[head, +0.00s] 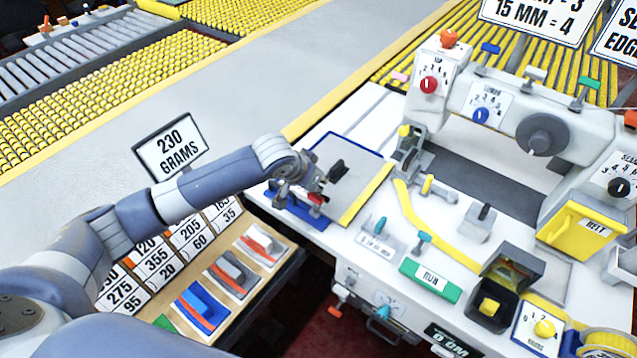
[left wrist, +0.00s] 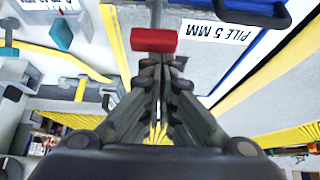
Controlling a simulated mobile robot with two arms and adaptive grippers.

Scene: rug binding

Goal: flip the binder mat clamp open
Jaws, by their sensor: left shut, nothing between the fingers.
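A grey mat (head: 355,190) with a blue edge and a yellow edge lies on the white table; in the left wrist view it is the grey sheet (left wrist: 195,75) labelled "PILE 5 MM". A red grip (head: 317,198) on a dark lever, which looks like the mat clamp, is at the mat's left edge. The red grip also shows in the left wrist view (left wrist: 154,40), just beyond my fingertips. My left gripper (head: 314,184) is shut and empty, close beside the red grip; I cannot tell whether they touch. Its fingers (left wrist: 160,66) are together. My right gripper is not in view.
The white binding machine (head: 480,100) with knobs stands to the right. A green RUN plate (head: 430,280) and small levers are on the table front. A sample board (head: 205,262) is below my arm.

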